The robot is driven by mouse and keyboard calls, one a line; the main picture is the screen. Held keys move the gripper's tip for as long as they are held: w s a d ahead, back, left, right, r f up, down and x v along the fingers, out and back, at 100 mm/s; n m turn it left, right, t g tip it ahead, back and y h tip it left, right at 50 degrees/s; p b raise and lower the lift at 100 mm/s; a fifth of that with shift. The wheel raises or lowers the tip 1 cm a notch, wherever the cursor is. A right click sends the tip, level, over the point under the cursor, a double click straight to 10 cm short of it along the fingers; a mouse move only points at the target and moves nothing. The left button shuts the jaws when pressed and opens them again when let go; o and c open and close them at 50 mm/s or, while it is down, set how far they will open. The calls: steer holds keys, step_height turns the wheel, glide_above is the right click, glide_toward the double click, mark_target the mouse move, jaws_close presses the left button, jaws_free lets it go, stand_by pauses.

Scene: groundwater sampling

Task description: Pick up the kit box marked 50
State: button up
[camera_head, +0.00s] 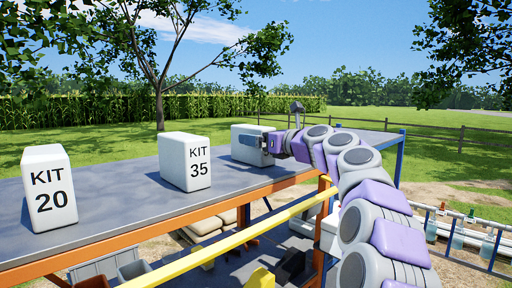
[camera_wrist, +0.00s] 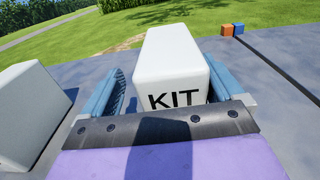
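Three white kit boxes stand on the grey table. One reads KIT 20 (camera_head: 49,188) at the left, and one reads KIT 35 (camera_head: 185,161) stands in the middle. A third box (camera_head: 246,155) stands farthest right, partly covered by my gripper (camera_head: 262,141). In the wrist view this third box (camera_wrist: 172,58) shows the word KIT, but its number is hidden. My gripper (camera_wrist: 164,75) is open, with one blue finger on each side of the box. A gap shows between the left finger and the box; contact at the right finger is unclear.
In the wrist view another white box (camera_wrist: 32,112) stands close to the left of my left finger. A yellow rail (camera_head: 225,245) runs along the table's near side.

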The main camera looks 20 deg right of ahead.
steer(key=shift+d, duration=0.5)
steer(key=shift+c, duration=0.7)
steer(key=shift+d+f, duration=0.15)
steer(key=shift+d, duration=0.95)
steer(key=c, duration=0.3)
steer(key=shift+d, duration=0.45)
steer(key=c, duration=0.3)
steer(key=shift+a, duration=1.2)
steer(key=c, duration=0.5)
steer(key=shift+o, duration=0.2)
steer(key=shift+a, duration=0.4)
